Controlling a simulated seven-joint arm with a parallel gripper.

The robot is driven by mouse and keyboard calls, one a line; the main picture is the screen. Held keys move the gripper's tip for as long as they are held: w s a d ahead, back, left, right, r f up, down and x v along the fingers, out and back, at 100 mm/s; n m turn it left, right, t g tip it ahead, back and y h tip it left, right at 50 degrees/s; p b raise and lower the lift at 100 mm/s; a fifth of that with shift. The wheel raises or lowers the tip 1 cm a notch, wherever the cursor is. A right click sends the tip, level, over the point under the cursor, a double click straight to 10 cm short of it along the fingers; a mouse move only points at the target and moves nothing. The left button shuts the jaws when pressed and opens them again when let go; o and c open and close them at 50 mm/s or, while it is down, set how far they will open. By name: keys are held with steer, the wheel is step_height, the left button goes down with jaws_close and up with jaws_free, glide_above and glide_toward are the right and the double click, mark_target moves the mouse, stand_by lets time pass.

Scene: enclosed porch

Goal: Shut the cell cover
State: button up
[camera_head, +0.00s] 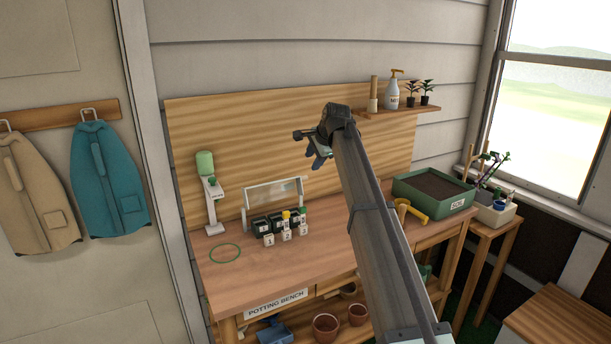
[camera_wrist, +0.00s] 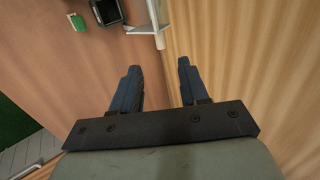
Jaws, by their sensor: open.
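A clear cover with a pale frame (camera_head: 273,191) stands raised at the back of the potting bench, behind a row of dark cells (camera_head: 262,227). Small white numbered blocks with green or yellow tops (camera_head: 285,232) stand in front of the cells. My gripper (camera_head: 316,158) is open and empty, in the air above the bench, to the right of and higher than the cover. In the wrist view my gripper's fingers (camera_wrist: 157,64) are apart with nothing between them. Part of the cover's pale frame (camera_wrist: 145,29) and one dark cell (camera_wrist: 106,12) show at the top edge there.
A white stand with a green top (camera_head: 211,205) is left of the cover. A green ring (camera_head: 225,253) lies on bare bench (camera_head: 240,285). A green soil tray (camera_head: 432,193) and yellow-handled tool (camera_head: 411,211) are right of my arm. A shelf (camera_head: 400,111) holds a bottle and small plants.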

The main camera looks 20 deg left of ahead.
mark_target(304, 177)
steer(key=x, duration=1)
steer(key=shift+w, duration=0.1)
jaws_close()
stand_by(0.5)
